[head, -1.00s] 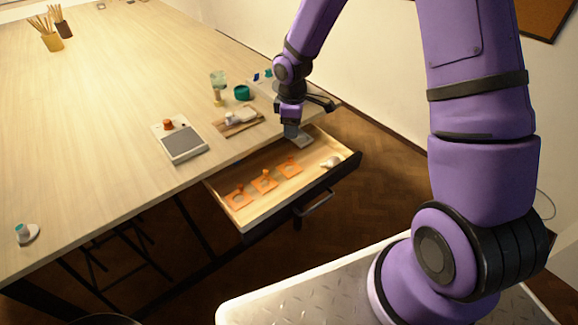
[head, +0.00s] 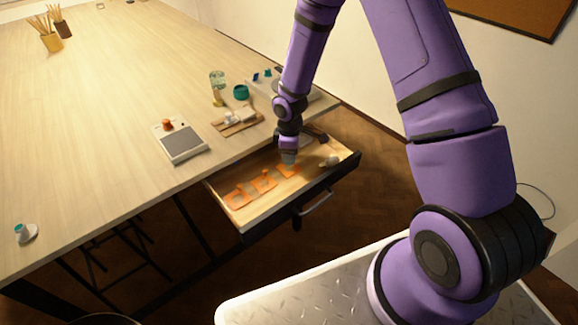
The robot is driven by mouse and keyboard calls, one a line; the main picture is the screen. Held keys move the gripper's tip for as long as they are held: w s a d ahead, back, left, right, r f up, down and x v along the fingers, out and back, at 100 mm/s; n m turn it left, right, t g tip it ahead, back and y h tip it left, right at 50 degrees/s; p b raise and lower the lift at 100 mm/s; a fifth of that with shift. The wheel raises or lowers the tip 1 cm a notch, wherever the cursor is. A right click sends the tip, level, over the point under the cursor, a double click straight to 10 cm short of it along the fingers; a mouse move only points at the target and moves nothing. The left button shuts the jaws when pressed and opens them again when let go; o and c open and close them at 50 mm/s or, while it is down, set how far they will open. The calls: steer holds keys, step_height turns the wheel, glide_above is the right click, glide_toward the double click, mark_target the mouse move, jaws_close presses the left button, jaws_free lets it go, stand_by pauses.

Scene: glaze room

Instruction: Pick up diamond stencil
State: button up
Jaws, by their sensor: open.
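Three orange stencils with small knobs lie in a row in the open drawer (head: 240,218): a left one (head: 236,199), a middle one (head: 263,181) and a right one (head: 285,172). Their cut-out shapes are too small to read, so I cannot tell which is the diamond. My gripper (head: 289,159) is open, pointing down over the right stencil and hiding part of it. I cannot tell whether its fingers touch that stencil or are around its knob.
A pale rounded object (head: 330,160) lies in the drawer just right of my gripper. The drawer walls are close around. On the table (head: 110,90) stand a scale (head: 181,142), a wooden board (head: 238,122), a teal pot (head: 241,92) and a glass bottle (head: 218,88).

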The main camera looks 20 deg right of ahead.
steer(key=shift+f, duration=0.6)
jaws_close()
